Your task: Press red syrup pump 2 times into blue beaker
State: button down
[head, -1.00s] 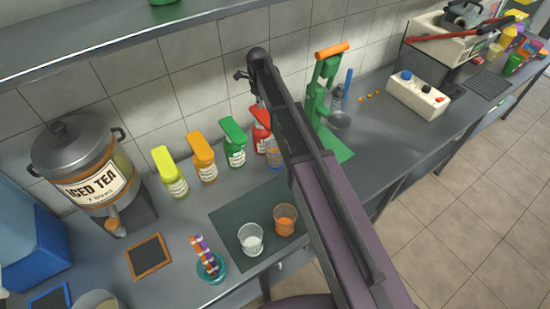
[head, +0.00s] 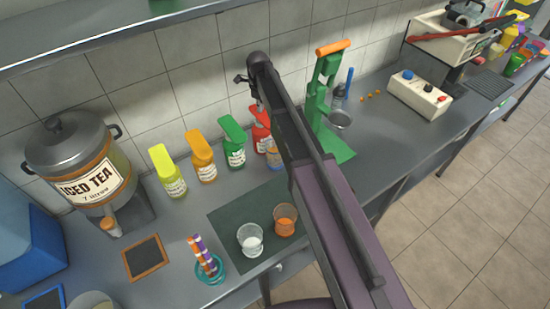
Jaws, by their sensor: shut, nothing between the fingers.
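The red syrup pump bottle (head: 260,129) stands at the right end of a row of pump bottles by the tiled wall. My gripper (head: 258,103) is shut and empty, at the top of the red pump. My arm covers part of this spot, so I cannot tell whether the fingers touch the pump head. A beaker with a bluish look (head: 273,160) stands just in front of the red bottle, partly hidden behind my arm; its contents are unclear.
Green (head: 234,152), orange (head: 204,165) and yellow (head: 170,179) pump bottles stand left of the red one. A green press (head: 320,100) stands close on the right. Two cups (head: 250,241) (head: 285,220) sit on the dark mat (head: 228,222) in front.

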jog(key=shift+f+b, duration=1.1)
jog(key=shift+f, duration=0.1)
jog(key=shift+r, duration=0.2)
jog(key=shift+r+p, duration=2.5)
jog(key=shift+p, duration=0.2)
jog(key=shift+f+b, duration=2.75)
jog(key=shift+r, duration=0.2)
jog(key=shift+r+p, duration=2.55)
jog(key=shift+p, duration=0.2)
